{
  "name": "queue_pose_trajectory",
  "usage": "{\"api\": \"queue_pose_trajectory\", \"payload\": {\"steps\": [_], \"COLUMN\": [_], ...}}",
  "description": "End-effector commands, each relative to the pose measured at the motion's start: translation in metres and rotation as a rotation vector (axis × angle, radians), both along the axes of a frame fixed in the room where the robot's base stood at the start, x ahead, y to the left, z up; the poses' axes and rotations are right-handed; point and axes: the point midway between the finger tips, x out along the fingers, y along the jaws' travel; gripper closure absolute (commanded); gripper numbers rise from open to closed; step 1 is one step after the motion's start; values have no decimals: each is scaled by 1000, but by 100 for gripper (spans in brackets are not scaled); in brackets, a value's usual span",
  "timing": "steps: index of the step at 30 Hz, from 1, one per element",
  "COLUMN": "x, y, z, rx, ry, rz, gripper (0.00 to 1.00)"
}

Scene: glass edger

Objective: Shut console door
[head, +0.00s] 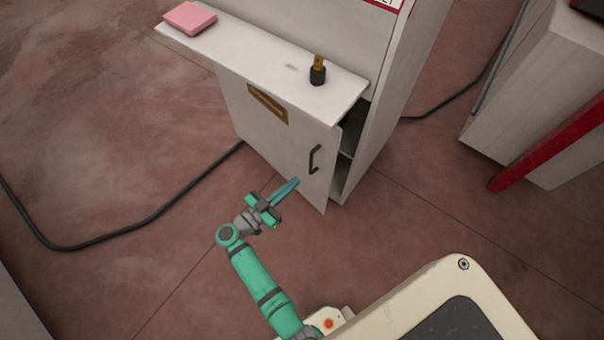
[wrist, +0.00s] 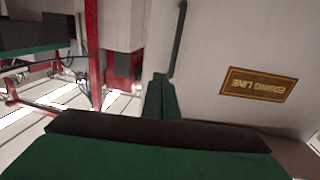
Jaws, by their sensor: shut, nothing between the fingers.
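The console door (head: 270,135) is a light panel on the front of the white console, below its shelf. It stands partly open, with a dark gap and inner shelves showing along its right edge. A dark bar handle (head: 314,159) is near that edge; it also shows in the wrist view (wrist: 177,40). A brown "EDGING LINE" plate (wrist: 258,85) is on the door. My green gripper (head: 296,182) is shut and empty, just in front of the door, low and left of the handle. I cannot tell whether the fingertips touch the door.
The console shelf (head: 250,52) juts out above the door and carries a pink block (head: 189,18) and a black-and-brass item (head: 318,70). A dark cable (head: 150,218) lies on the floor to the left. A white cabinet with a red bar (head: 548,143) stands at right.

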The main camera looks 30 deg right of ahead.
Motion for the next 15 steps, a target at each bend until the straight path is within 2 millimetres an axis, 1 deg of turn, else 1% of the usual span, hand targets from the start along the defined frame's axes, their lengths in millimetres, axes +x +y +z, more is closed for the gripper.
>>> {"api": "queue_pose_trajectory", "payload": {"steps": [15], "x": [19], "y": [-91], "z": [0], "rx": [-2], "ry": [-2], "rz": [-2], "gripper": [100]}}
